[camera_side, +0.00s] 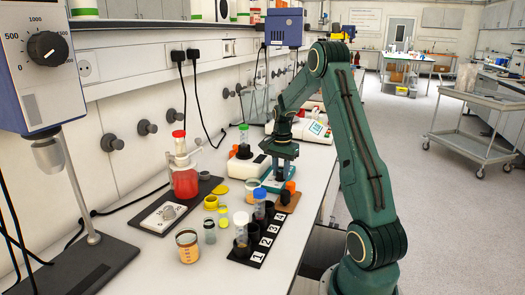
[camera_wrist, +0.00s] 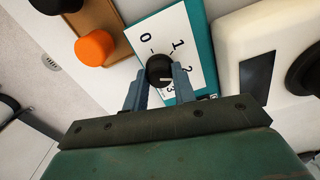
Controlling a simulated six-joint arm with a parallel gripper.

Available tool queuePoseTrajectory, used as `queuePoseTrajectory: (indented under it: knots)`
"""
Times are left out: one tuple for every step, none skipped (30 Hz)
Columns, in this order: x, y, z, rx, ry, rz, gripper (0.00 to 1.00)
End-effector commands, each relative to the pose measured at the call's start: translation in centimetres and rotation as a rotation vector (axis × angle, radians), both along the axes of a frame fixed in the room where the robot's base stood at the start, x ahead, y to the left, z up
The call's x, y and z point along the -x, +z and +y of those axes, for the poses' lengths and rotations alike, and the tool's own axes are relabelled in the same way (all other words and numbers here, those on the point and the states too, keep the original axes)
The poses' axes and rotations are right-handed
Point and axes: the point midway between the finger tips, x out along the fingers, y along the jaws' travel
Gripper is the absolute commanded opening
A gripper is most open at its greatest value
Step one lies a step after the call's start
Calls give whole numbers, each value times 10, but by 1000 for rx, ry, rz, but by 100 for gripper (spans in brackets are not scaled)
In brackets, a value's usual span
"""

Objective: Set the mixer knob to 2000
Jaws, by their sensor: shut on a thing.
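My gripper (camera_side: 283,152) points down at the teal device (camera_side: 276,184) on the bench. In the wrist view its two blue-grey fingers are shut on a black knob (camera_wrist: 159,67), one on each side. The knob sits on a white dial plate (camera_wrist: 190,30) with a teal border, marked 0, 1, 2 and 3. A short white mark shows on the knob's lower side, nearest the 2 and 3; its exact reading is unclear. A separate stirrer (camera_side: 40,75) with a black knob (camera_side: 47,48) and a scale with 0, 500 and 1000 stands at the left.
Beside the device are an orange cap (camera_wrist: 95,47) on a brown board and a white instrument (camera_wrist: 290,40) with a dark screen. A numbered black rack (camera_side: 246,250) with vials, a jar (camera_side: 187,246) and a red flask (camera_side: 185,180) stand nearer.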

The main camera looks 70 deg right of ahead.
Motion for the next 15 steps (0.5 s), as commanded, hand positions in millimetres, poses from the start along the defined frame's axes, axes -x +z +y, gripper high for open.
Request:
queuePoseTrajectory:
  knots:
    - [0,1,0,2,-25,-2,4]
    - [0,1,0,2,-39,-2,4]
    - [0,1,0,2,-55,-2,4]
    - [0,1,0,2,-65,-2,4]
    - [0,1,0,2,-75,-2,4]
    - [0,1,0,2,-85,-2,4]
    - [0,1,0,2,-91,-2,4]
    - [0,1,0,2,-97,-2,4]
    - [0,1,0,2,-103,-2,4]
    - [0,1,0,2,-106,-2,4]
    - [0,1,-1,2,-108,-2,4]
    - [0,1,-1,2,-110,-2,4]
    - [0,1,-1,2,-111,-2,4]
    - [0,1,-1,2,-111,-2,4]
    - [0,1,-1,2,-111,-2,4]
